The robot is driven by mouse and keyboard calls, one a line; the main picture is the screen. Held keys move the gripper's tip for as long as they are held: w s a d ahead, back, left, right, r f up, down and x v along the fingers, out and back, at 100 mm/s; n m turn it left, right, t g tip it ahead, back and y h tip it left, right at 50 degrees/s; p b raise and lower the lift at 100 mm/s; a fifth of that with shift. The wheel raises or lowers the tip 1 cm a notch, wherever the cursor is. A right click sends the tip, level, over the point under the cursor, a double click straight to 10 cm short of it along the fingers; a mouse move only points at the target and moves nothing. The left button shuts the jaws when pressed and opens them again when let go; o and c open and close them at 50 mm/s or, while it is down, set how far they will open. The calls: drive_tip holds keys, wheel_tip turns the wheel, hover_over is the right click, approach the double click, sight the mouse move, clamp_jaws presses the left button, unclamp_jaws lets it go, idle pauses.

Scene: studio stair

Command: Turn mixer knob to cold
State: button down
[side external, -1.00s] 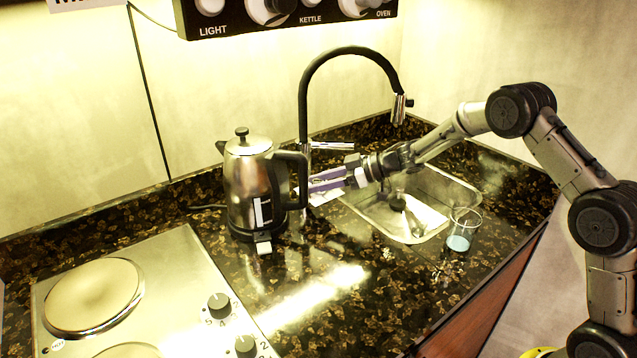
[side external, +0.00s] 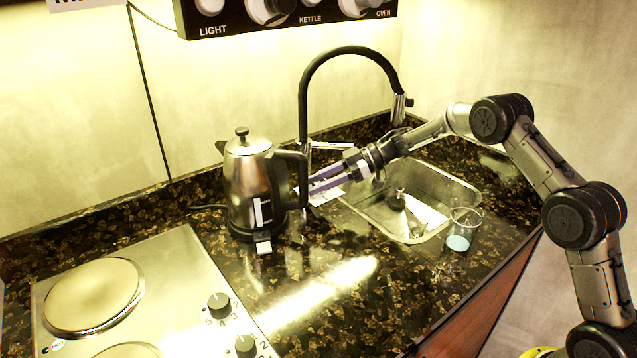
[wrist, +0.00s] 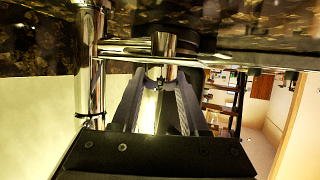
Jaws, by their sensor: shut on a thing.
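The tap (side external: 304,120) has a black curved neck and a chrome column behind the kettle's handle, with a thin chrome bar (side external: 333,146) reaching right. In the wrist view, the chrome column (wrist: 90,60) stands at the left, and a bar runs from it to a short chrome mixer knob (wrist: 165,45). My gripper (side external: 314,190) reaches in from the right, below the bar and close to the kettle's handle. In the wrist view its fingers (wrist: 160,78) are shut on the lower part of the knob. The exact contact is partly hidden.
A steel kettle (side external: 248,185) with a black handle stands just left of my fingers. The sink (side external: 440,190) lies under my wrist, with a glass of blue liquid (side external: 460,230) at its front edge. A hob (side external: 150,290) fills the front left.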

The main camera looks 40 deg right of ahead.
drive_tip(key=shift+c, duration=2.1)
unclamp_jaws()
drive_tip(key=v, duration=1.4)
drive_tip(key=shift+a, duration=0.1)
